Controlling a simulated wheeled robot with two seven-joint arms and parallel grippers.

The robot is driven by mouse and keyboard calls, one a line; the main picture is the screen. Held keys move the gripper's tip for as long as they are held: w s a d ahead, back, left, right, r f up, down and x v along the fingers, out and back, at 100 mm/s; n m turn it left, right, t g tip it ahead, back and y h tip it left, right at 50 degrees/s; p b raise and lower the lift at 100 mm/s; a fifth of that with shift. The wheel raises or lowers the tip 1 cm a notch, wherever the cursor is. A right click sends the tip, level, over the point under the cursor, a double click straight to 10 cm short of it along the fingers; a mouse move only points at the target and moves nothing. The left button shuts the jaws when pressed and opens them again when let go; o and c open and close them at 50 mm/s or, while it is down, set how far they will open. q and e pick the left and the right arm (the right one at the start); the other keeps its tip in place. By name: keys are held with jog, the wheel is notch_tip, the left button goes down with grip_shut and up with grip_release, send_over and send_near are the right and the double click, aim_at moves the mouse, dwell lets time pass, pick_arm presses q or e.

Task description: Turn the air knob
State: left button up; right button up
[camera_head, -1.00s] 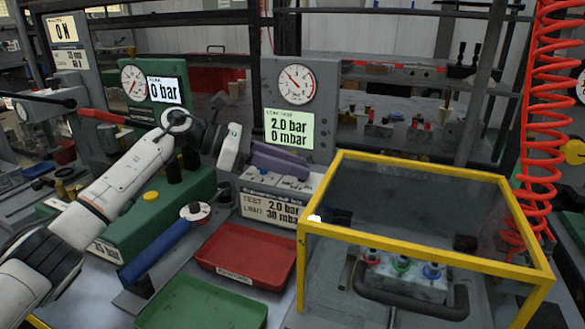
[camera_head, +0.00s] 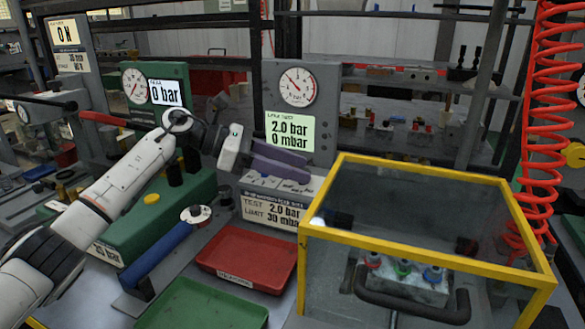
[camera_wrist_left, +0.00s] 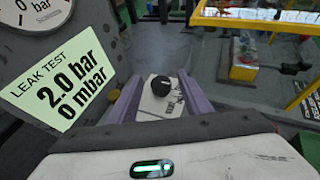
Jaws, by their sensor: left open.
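My left gripper (camera_head: 300,165) reaches in from the left, in front of the grey leak test panel (camera_head: 325,93). Its two purple fingers are spread apart with nothing held between them. In the left wrist view, a black round knob (camera_wrist_left: 161,85) with a light pointer mark shows between the purple fingers (camera_wrist_left: 160,95). It sits on a pale plate with small dark lettering that I cannot read clearly. The fingers lie either side of the knob in the picture; I cannot tell the gap in depth. In the head view I cannot make out this knob. My right gripper does not show.
A yellow-framed clear box (camera_head: 420,258) stands at the right, with a dark handle in front. A red tray (camera_head: 247,257) and a green tray (camera_head: 203,305) lie below the gripper. A green unit (camera_head: 150,220) is under my left arm. A red coiled hose (camera_head: 545,110) hangs at the right.

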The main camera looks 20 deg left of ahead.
aim_at(292, 184)
pick_arm(q)
notch_tip(292, 184, up, 10)
jog(key=p, duration=0.1)
jog(key=shift+f, duration=0.25)
dwell(0.4)
